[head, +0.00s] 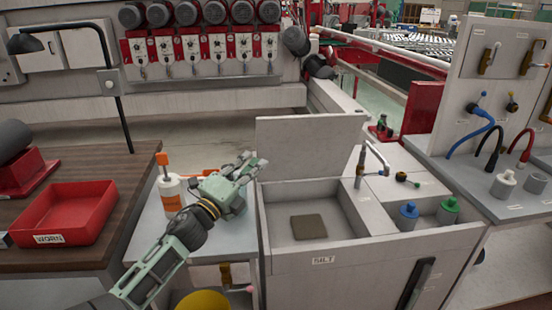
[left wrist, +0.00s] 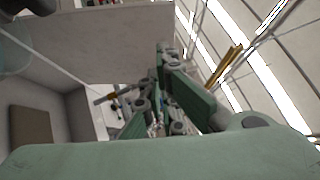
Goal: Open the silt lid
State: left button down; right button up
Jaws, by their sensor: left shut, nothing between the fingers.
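The silt lid (head: 310,147) is a pale grey panel standing raised at the back left of the bin labelled SILT (head: 330,262). The bin's left compartment is uncovered, with a flat brown square (head: 308,227) on its floor. My left gripper (head: 250,165) is shut and empty, just left of the lid's left edge; I cannot tell whether it touches it. In the left wrist view the lid (left wrist: 100,30) spans the top left, beyond the green fingers (left wrist: 160,105). The brown square (left wrist: 30,138) shows there too. My right gripper is not in view.
A white bottle with an orange cap (head: 168,188) stands left of my left gripper. A tap (head: 372,155) and blue and green capped bottles (head: 409,214) are at the bin's right. A red WORN tray (head: 65,212) lies on the wooden bench, near a black lamp post (head: 118,95).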

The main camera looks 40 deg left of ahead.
pick_arm(q)
jog(key=d+m+h, duration=0.1)
jog(key=m+h, duration=0.1)
jog(key=p, duration=0.2)
send_near(287, 121)
jog(key=w+d, duration=0.1)
jog(key=d, duration=0.2)
jog(key=w+a+p, duration=0.1)
jog(key=w+a, duration=0.1)
jog(key=a, duration=0.1)
jog(key=shift+w, duration=0.3)
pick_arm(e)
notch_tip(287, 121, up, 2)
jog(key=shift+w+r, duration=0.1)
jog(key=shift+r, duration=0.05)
pick_arm(q)
jog(key=shift+r, duration=0.1)
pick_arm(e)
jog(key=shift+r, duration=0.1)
